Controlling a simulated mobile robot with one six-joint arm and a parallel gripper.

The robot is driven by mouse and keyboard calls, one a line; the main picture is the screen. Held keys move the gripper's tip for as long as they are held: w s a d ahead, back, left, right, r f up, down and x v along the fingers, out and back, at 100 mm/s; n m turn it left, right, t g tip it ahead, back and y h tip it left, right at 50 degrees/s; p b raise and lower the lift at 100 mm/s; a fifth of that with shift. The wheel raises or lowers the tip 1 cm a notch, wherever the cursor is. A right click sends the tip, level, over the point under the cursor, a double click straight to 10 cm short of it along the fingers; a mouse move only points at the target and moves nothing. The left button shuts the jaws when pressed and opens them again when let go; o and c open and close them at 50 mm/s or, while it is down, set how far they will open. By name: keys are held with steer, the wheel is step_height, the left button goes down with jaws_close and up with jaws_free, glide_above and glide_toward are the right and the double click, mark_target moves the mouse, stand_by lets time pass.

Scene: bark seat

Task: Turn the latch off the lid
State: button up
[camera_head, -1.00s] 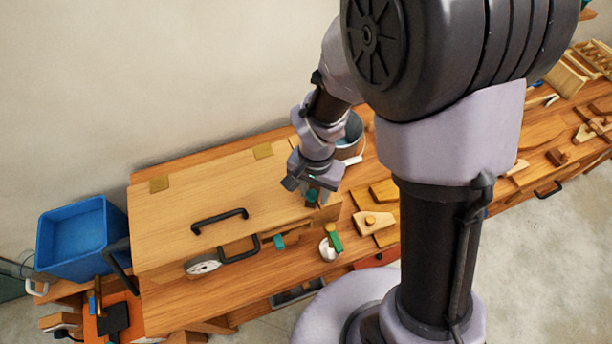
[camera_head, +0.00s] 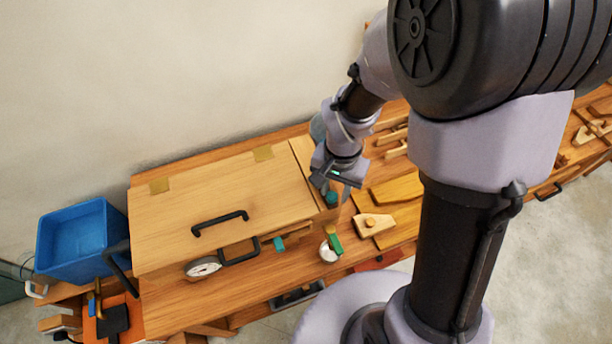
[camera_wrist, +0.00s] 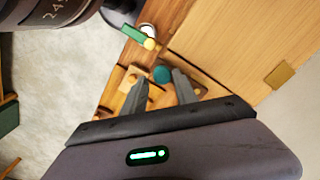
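The wooden lid (camera_head: 225,190) lies flat on its box, with a black handle on top and brass hinges at the back. Its corner and a hinge also show in the wrist view (camera_wrist: 245,45). The latch's teal knob (camera_head: 332,198) is just right of the lid's right front corner; the rest of the latch is mostly hidden by my gripper. My gripper (camera_head: 333,186) is above this corner. In the wrist view its fingers (camera_wrist: 160,77) are apart, with the teal knob (camera_wrist: 162,75) between the tips. I cannot tell if a finger touches it.
A second teal piece (camera_head: 279,243) is on the box front. A green-handled item (camera_head: 335,243) and a round dial (camera_head: 203,267) are near the front edge. Wooden blocks (camera_head: 373,224) lie right of the box. A blue bin (camera_head: 80,240) stands left.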

step_height(320, 180, up, 8)
steer(key=p, duration=0.5)
steer(key=shift+f, duration=0.1)
